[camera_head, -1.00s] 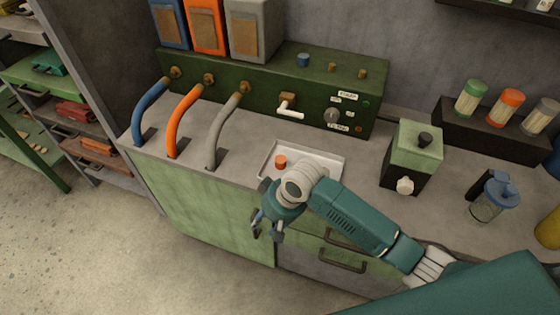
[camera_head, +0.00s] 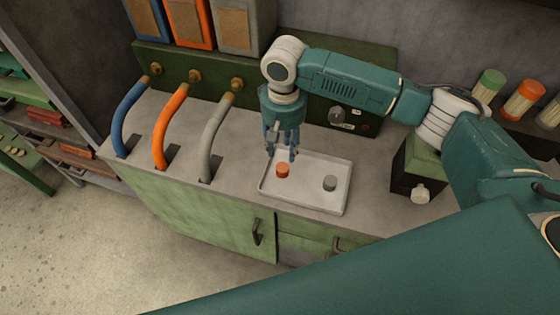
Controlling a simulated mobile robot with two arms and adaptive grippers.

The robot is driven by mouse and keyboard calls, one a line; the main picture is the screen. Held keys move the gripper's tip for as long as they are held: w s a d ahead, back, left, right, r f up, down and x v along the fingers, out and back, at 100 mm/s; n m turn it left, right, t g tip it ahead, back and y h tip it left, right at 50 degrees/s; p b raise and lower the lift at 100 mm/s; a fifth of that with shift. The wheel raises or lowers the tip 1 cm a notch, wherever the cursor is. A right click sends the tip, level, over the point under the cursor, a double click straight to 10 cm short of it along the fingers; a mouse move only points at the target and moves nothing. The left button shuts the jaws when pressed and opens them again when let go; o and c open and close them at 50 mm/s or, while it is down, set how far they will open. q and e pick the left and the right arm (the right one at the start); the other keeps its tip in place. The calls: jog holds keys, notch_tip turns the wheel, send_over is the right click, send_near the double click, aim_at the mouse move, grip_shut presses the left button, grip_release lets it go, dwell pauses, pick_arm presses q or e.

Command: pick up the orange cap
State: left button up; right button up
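The orange cap (camera_head: 282,171) stands in the left part of a white tray (camera_head: 306,207) on the grey counter. A grey cap (camera_head: 329,183) stands to its right in the same tray. My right gripper (camera_head: 282,155) points down over the tray's far left part, just above and behind the orange cap in the picture. Its fingers are apart with nothing between them. I cannot tell the exact height of the fingertips above the cap. My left gripper is out of view.
Blue, orange and grey hoses (camera_head: 160,140) curve down to the counter left of the tray. A green box (camera_head: 410,170) with a white knob stands to the right. The green panel (camera_head: 210,78) rises behind. Clear counter (camera_head: 240,165) lies left of the tray.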

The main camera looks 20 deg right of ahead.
aim_at(282, 167)
jog(key=shift+s+f, duration=0.2)
jog(key=shift+f, duration=0.4)
jog(key=shift+s+f, duration=0.2)
jog(key=shift+f, duration=0.4)
jog(key=f+p, duration=0.1)
jog(key=f, duration=0.3)
jog(key=shift+a+f+p, duration=0.2)
jog(key=shift+f+p, duration=0.05)
jog(key=shift+p, duration=0.15)
jog(key=shift+f, duration=0.45)
jog(key=c, duration=0.5)
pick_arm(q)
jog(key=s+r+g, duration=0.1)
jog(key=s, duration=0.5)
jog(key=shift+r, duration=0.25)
pick_arm(e)
jog(key=shift+c, duration=1.1)
